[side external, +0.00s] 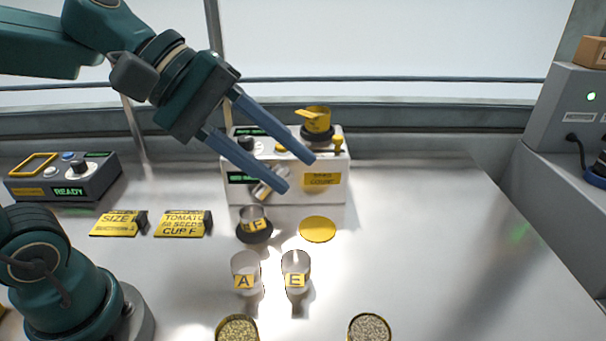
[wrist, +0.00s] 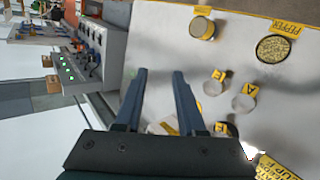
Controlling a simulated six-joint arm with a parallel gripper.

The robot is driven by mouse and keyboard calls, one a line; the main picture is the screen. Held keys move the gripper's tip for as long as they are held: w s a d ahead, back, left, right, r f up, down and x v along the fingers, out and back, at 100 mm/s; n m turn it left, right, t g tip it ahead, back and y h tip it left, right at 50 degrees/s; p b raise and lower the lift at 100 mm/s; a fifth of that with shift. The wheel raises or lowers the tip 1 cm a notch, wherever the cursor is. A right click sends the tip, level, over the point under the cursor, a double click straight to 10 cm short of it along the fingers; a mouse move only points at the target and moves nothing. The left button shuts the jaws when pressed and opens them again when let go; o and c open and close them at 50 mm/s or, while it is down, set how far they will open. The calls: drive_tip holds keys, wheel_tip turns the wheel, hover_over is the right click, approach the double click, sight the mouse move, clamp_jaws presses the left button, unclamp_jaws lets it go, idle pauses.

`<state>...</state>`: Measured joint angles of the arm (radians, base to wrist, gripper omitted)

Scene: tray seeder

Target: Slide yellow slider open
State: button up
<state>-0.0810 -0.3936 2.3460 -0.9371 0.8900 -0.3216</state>
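A white seeder box (side external: 334,190) with a yellow "seed count" label stands at the back of the table in the side view. A small yellow knob (side external: 337,144) sticks up at its top right edge; it may be the yellow slider, but I cannot tell for sure. Another small yellow part (side external: 280,149) shows on its top, behind the fingers. My gripper (side external: 298,172) is open and empty, its two blue fingers apart in front of the box in this view. In the wrist view my gripper (wrist: 159,73) is also open, with nothing between the fingers.
A yellow-topped cup (side external: 317,119) stands on the box. Cup F (side external: 253,217), cup A (side external: 245,266) and cup E (side external: 296,266) stand in front, beside a yellow disc (side external: 317,230). A READY console (side external: 95,180) is at left. The table's right side is clear.

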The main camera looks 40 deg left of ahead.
drive_tip(key=w+a+r+n+t+h, duration=0.1)
drive_tip(key=w+r+n+t+h, duration=0.1)
drive_tip(key=w+n, duration=0.45)
drive_tip(key=n+t+y, duration=0.3)
drive_tip(key=n+t, duration=0.1)
drive_tip(key=n, duration=0.9)
approach(336, 137)
drive_tip(key=x, duration=0.2)
drive_tip(key=shift+w+d, duration=0.2)
drive_tip(key=shift+w, duration=0.15)
drive_tip(key=shift+w+f, duration=0.1)
drive_tip(key=shift+f, duration=0.05)
drive_tip(key=shift+x, duration=2.35)
drive_tip(key=shift+c, duration=0.3)
clamp_jaws()
